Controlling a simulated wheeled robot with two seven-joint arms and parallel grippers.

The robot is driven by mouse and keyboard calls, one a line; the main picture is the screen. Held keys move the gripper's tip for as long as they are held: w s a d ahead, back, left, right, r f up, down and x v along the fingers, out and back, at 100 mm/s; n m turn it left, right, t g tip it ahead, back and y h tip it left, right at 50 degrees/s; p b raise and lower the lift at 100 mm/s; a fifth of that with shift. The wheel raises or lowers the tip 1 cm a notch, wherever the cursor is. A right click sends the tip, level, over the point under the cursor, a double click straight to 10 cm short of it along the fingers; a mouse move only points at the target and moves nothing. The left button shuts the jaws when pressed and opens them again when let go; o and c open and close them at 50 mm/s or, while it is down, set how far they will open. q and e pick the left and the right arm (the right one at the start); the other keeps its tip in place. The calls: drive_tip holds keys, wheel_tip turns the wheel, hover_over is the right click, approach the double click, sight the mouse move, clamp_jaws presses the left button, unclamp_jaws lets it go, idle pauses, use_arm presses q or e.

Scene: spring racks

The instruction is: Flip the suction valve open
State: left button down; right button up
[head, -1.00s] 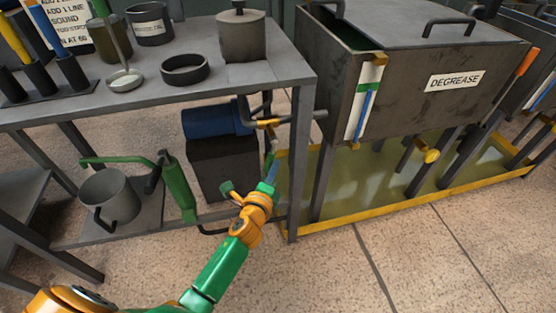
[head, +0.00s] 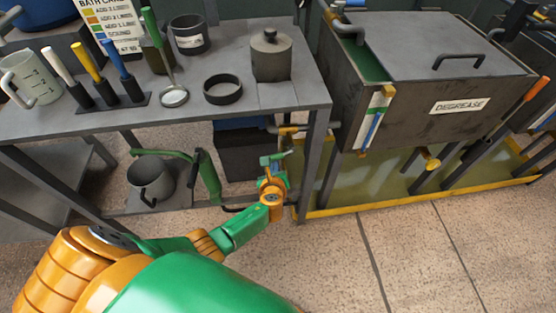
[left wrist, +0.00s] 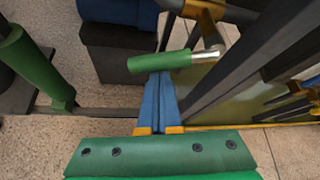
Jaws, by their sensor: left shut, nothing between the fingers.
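In the left wrist view the suction valve's green lever handle (left wrist: 160,61) lies nearly level, with a bare metal stem (left wrist: 206,55) at its right end. The stem meets a brass-coloured pipe fitting (left wrist: 205,12) above. My left gripper (left wrist: 160,76) is shut and empty, its blue fingertips at the lower edge of the green handle. I cannot tell whether they touch it. In the head view the left gripper (head: 271,166) is below the bench's right end, near the brass pipe (head: 291,130). The lever is small there and partly mixed with the gripper. My right gripper is not in view.
A dark pump box with a blue motor (left wrist: 118,10) stands behind the lever. A dark bench leg (left wrist: 235,62) is close on the right. A green hand pump (head: 209,177) and grey mug (head: 151,181) are left. The degrease tank (head: 430,100) is right.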

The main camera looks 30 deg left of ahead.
use_arm(q)
drive_tip(key=shift+s+a+r+m+g+y+p, duration=0.1)
drive_tip(key=shift+a+r+m+g+y+p, duration=0.15)
drive_tip(key=shift+r+p, duration=0.3)
drive_tip(key=shift+s+r+m+g+y+p, duration=0.15)
drive_tip(key=shift+r+m+y+p, duration=0.1)
drive_tip(key=shift+r+m+p, duration=0.25)
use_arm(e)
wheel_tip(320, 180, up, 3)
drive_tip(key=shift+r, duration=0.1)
use_arm(q)
drive_tip(key=shift+w, duration=0.1)
